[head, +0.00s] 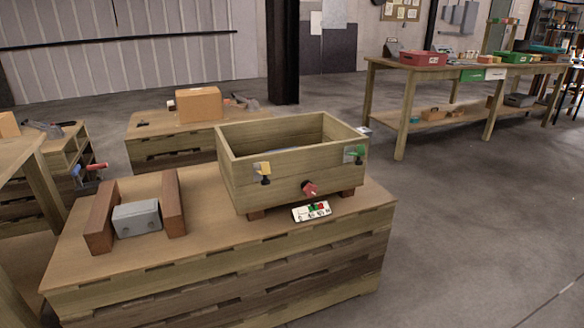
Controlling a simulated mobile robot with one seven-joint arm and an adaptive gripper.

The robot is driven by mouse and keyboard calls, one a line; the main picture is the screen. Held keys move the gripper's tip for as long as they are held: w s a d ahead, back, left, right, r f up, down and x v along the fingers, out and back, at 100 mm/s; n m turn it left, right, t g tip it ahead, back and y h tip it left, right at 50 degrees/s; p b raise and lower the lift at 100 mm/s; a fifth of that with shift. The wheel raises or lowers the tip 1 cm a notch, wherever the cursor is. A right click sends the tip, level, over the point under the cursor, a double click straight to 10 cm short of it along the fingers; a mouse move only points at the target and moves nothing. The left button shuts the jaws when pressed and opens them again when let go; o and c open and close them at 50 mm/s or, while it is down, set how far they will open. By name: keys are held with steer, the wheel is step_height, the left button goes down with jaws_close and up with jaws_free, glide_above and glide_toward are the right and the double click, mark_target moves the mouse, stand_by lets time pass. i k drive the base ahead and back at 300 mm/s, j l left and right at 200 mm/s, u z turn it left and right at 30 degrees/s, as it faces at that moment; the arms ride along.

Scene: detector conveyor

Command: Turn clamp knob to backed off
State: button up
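A red knob (310,188) sits on the lower front wall of an open wooden box (245,188); it looks like the clamp knob, but its setting is too small to read. Two small black knobs or levers are on the same front wall, one under a yellow tag (262,168) at the left and one by a green tag (354,153) at the right. A small white panel (311,211) with red and green parts lies just below the red knob. My gripper is not in view.
The box stands on blocks on a wooden crate bench (215,245). Left of it, a grey metal block (137,218) sits between two brown wooden rails (173,203). Behind is another crate with a cardboard box (199,104). Open floor (470,220) lies to the right.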

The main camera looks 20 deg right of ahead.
mark_target(310, 190)
steer(key=z, duration=0.8)
steer(key=i+l+z, duration=0.15)
steer(key=z, duration=0.3)
steer(key=i+z, duration=0.4)
